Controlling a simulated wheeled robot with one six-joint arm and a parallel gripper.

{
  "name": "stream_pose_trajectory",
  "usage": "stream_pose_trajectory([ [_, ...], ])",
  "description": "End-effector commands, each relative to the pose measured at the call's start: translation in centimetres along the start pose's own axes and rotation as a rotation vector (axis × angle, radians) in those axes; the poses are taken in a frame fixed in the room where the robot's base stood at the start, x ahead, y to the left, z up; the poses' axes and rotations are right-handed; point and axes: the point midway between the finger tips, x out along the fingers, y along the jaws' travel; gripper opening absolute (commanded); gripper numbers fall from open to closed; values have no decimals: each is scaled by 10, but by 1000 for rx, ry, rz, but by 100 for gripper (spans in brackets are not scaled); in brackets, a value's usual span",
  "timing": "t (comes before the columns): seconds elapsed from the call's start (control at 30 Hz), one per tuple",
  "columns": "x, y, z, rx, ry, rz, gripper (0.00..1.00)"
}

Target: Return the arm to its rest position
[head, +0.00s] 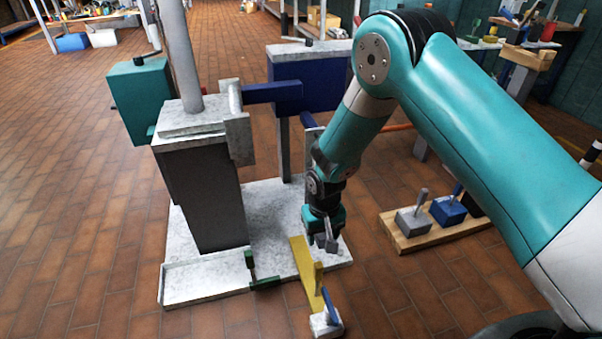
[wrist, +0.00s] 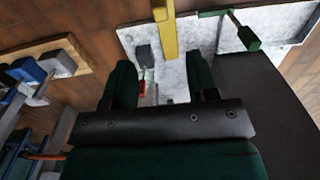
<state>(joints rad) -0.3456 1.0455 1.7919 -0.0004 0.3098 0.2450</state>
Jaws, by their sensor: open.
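My teal arm reaches in from the right in the head view and bends down over a pale grey base plate (head: 196,284). My gripper (head: 327,243) points down above the plate's right part, beside a yellow bar (head: 303,262). In the wrist view my gripper (wrist: 161,84) has its two dark green fingers spread apart, with nothing visibly clamped between them. Beyond the fingers lie the pale plate (wrist: 185,65), the yellow bar (wrist: 165,32) and a small dark grey block (wrist: 144,56). Whether the fingers touch anything is unclear.
A dark post (head: 205,200) with a pole stands on the plate, with a teal box (head: 138,95) and a blue box (head: 310,75) nearby. A green handle (head: 262,280) sits at the front. A wooden board (head: 435,233) holds grey and blue blocks. The left floor is clear.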

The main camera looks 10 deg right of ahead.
Motion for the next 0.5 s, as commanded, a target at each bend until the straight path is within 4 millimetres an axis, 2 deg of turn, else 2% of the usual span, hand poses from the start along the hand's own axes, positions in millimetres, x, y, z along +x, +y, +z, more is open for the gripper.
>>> stream_pose_trajectory([
  [0.13,-9,-1,0,-4,3,-8,53],
  [0.23,-41,-5,2,-22,11,-36,53],
  [0.37,-112,-13,17,-75,26,-101,53],
  [0.4,-135,-15,26,-97,31,-123,53],
  [0.5,-190,-19,53,-156,45,-176,53],
])
